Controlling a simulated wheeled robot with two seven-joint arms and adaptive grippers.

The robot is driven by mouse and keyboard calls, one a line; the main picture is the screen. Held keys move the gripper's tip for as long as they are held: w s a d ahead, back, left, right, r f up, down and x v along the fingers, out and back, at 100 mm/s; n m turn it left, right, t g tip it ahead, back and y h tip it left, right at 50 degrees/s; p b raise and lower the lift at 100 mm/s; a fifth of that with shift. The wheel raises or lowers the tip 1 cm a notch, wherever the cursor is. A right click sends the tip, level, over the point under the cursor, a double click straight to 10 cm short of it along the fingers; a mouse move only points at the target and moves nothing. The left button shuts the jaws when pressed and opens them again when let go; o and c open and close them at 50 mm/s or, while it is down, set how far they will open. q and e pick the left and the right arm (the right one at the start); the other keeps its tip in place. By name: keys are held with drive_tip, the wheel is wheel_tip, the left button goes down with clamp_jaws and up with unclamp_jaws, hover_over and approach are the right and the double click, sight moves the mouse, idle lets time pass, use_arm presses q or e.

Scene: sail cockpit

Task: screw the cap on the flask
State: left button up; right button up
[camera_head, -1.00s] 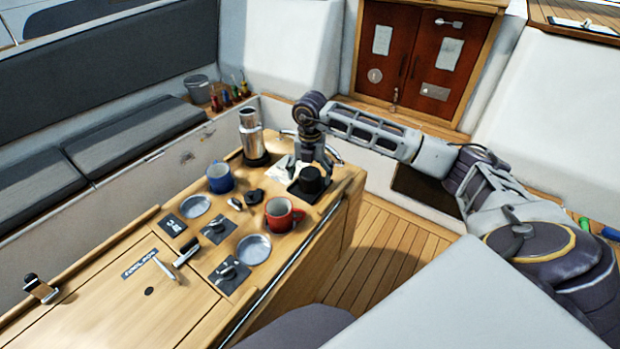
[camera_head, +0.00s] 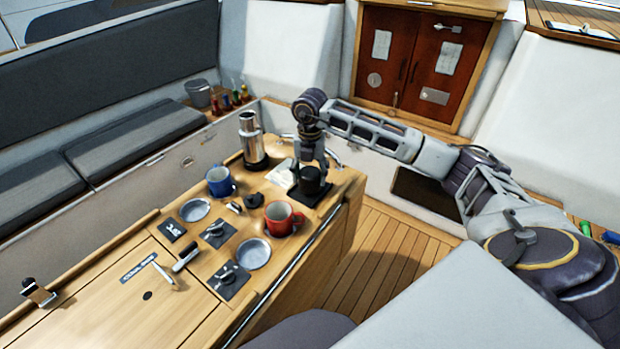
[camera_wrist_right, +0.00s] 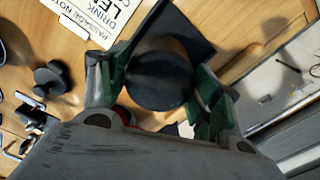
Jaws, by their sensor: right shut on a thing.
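The steel flask (camera_head: 252,138) stands upright on the wooden cockpit table, with its dark base down. The black round cap (camera_head: 312,182) is at the dark mat (camera_head: 318,205) near the table's far right corner, apart from the flask. My right gripper (camera_head: 312,167) points down from above and is shut on the cap. In the right wrist view, the cap (camera_wrist_right: 162,82) sits between the green-padded fingers. I cannot tell whether it touches the mat. My left gripper is not in view.
A blue mug (camera_head: 220,182), a red mug (camera_head: 281,219), a small black knob (camera_head: 254,200) and a steel dish (camera_head: 254,253) stand on the table. A white note card (camera_head: 281,174) lies between flask and mat. A metal rail (camera_head: 300,262) runs along the near edge.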

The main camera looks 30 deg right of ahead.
sight(310, 172)
drive_tip(key=shift+r+b, duration=0.55)
drive_tip(key=shift+r, duration=3.65)
drive_tip(key=shift+f, duration=0.1)
